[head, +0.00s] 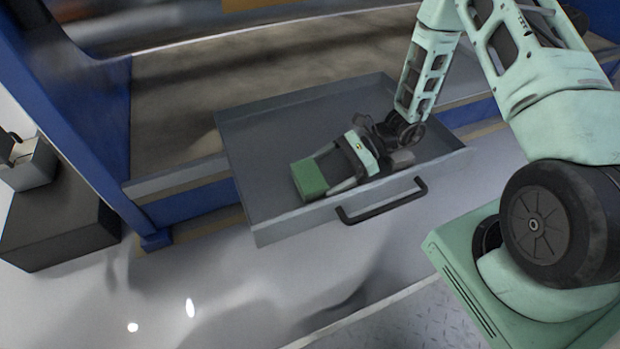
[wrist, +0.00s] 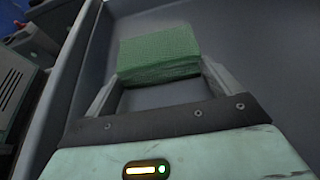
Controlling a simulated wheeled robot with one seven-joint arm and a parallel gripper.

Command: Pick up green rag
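The green rag (wrist: 158,52) is a folded, textured block inside the grey drawer. It also shows in the head view (head: 310,178), near the drawer's front wall. My gripper (head: 333,172) reaches down into the drawer with its fingers pointing at the rag. In the wrist view, the two fingers (wrist: 161,80) are spread wide, one at each side of the rag's near end. Most of the rag extends beyond the fingertips. The fingers are close to its sides, but I cannot make out whether they touch it.
The open grey drawer (head: 262,215) has a black handle (head: 382,203) on its front. Its floor is otherwise mostly clear. A blue frame (head: 95,110) stands left of it, and a dark box (head: 60,225) sits on the floor at far left.

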